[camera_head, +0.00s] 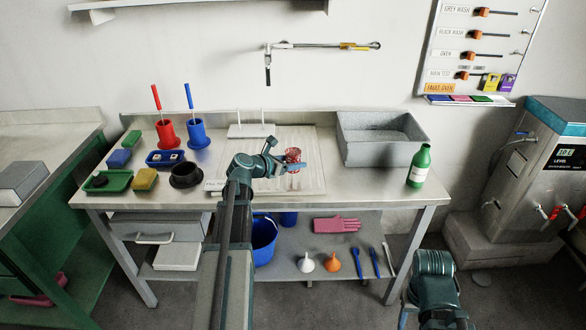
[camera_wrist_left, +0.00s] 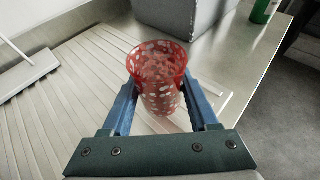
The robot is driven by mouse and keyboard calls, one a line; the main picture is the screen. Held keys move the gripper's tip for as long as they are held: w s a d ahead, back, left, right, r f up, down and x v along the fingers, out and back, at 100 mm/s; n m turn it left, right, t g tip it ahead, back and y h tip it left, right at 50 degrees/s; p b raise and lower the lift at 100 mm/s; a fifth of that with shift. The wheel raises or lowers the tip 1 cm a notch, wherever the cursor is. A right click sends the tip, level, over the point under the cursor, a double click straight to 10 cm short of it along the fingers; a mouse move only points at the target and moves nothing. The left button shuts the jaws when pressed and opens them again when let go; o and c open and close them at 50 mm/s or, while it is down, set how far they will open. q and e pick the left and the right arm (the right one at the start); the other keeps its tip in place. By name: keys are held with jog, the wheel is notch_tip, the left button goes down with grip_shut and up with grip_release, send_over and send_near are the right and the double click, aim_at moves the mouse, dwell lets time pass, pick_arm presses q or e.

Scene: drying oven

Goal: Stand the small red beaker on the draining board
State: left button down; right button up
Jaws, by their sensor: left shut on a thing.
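The small red beaker (camera_head: 292,155) has pale spots and is held by my left gripper (camera_head: 288,164) over the draining board (camera_head: 312,182). In the left wrist view the beaker (camera_wrist_left: 158,72) is upright with its open rim up, between the two blue fingers, which are shut on it. The ribbed draining board (camera_wrist_left: 60,125) lies below and around it. I cannot tell whether the beaker's base touches the board. My right arm shows at the lower right of the head view, but its gripper does not show.
A grey stone sink basin (camera_head: 385,150) stands right of the board, with a green bottle (camera_head: 419,167) beyond it. A white rack with two pegs (camera_head: 251,130) stands at the back. A black bowl (camera_head: 185,175) and red and blue brush pots are at the left.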

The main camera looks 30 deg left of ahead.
pick_arm(q)
jog(key=shift+w+a, duration=0.1)
jog(key=shift+w, duration=0.05)
jog(key=f+b, duration=0.3)
jog(key=shift+w+a+f+b, duration=0.25)
jog(key=shift+w+f+b, duration=0.05)
jog(key=shift+f, duration=0.2)
jog(key=shift+c, duration=0.8)
grip_release()
jog(key=shift+r, duration=0.3)
jog(key=p+v, duration=0.4)
jog(key=v, duration=0.6)
jog(key=shift+s, duration=0.25)
jog(key=shift+p+v, duration=0.3)
jog(key=shift+v, duration=0.45)
